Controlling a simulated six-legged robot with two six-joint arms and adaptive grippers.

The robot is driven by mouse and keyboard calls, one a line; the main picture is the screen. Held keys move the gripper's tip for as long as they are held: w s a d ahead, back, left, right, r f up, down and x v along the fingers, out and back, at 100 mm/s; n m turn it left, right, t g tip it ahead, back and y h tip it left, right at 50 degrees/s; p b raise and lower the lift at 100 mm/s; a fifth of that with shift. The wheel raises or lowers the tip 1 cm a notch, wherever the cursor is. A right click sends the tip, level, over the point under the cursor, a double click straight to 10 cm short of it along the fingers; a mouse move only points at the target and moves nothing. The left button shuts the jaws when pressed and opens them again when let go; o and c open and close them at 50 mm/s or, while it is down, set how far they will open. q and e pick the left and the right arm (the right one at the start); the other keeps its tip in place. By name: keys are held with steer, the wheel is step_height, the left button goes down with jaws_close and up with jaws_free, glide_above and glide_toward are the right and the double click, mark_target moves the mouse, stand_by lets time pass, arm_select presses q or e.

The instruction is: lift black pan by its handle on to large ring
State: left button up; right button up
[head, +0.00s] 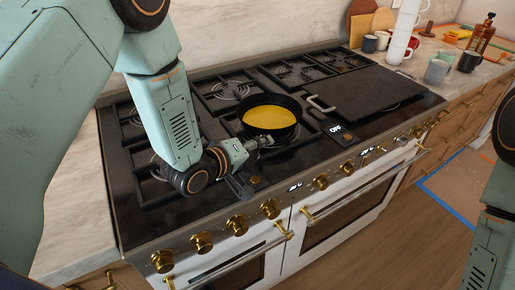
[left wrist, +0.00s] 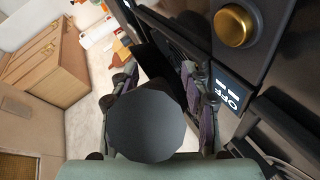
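The black pan (head: 270,100), with a yellow filling inside, sits on the front burner left of the griddle, and a coil shows below its near rim. My left gripper (head: 249,146) is low over the hob's front, at the near side of the pan where its handle lies. The handle is mostly hidden by the gripper. Coil rings show at the back left (head: 229,90) and back middle (head: 298,71). My right gripper is out of view.
A black griddle plate (head: 365,92) with a metal handle covers the hob's right part. Brass knobs (head: 270,208) line the front edge. Cups and mugs (head: 437,70) and a brown bottle (head: 481,33) stand on the right counter. The back-left burners are bare.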

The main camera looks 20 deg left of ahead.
arm_select(q)
steer(key=shift+s+f, duration=0.1)
steer(key=shift+s, duration=0.05)
steer(key=v, duration=1.2)
stand_by(0.5)
